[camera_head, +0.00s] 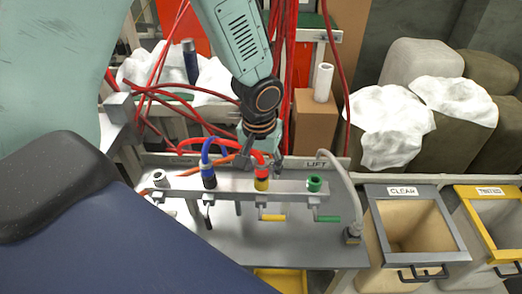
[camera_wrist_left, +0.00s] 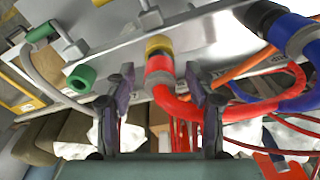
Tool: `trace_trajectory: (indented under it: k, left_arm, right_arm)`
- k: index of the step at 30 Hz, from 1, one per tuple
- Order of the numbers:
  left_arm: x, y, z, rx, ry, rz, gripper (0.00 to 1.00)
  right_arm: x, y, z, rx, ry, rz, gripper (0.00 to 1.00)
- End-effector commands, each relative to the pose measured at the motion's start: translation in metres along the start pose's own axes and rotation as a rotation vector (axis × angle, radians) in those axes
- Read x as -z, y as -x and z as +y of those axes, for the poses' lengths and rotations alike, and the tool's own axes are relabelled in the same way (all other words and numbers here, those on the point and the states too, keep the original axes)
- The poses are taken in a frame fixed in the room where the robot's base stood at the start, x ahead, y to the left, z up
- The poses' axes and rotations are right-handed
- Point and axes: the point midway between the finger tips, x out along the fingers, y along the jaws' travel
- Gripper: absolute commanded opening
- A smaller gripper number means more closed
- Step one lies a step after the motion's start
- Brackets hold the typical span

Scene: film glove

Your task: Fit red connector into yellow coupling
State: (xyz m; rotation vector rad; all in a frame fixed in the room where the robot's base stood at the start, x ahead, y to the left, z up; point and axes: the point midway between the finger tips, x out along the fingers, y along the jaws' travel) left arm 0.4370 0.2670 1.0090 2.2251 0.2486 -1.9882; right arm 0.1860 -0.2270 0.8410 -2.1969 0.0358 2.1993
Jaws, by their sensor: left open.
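The red connector (camera_head: 262,172) stands upright on top of the yellow coupling (camera_head: 261,184) on the grey rail. In the left wrist view the red connector (camera_wrist_left: 159,66) meets the yellow coupling (camera_wrist_left: 158,43), and a red hose (camera_wrist_left: 208,115) curves away from it. I cannot tell how deep the connector sits. My left gripper (camera_head: 262,163) is just above and behind the connector. In the left wrist view its fingers (camera_wrist_left: 160,77) are open, one on each side of the connector, with gaps visible. My right gripper is not in view.
The rail (camera_head: 236,188) also holds a blue connector (camera_head: 209,178) close on the left and an empty green coupling (camera_head: 314,184) on the right. Red hoses hang behind. A grey hose (camera_head: 345,185) arches at the right. The CLEAR bin (camera_head: 415,193) stands farther right.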

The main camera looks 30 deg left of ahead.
Motion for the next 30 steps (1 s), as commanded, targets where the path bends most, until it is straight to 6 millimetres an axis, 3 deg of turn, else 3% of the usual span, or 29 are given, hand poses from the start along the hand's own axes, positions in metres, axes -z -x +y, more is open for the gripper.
trace_trajectory:
  k: [15, 21, 30]
  left_arm:
    - [0.0, 0.092, 0.0, -0.002, 0.001, 0.004, 0.55]
    - [0.0, 0.109, 0.0, -0.001, 0.0, 0.001, 0.55]
    - [0.0, 0.111, 0.0, 0.0, 0.001, 0.0, 0.55]
  right_arm:
    - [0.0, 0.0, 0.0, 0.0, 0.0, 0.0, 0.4]
    - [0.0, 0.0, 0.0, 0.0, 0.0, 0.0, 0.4]
    - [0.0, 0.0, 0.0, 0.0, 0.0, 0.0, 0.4]
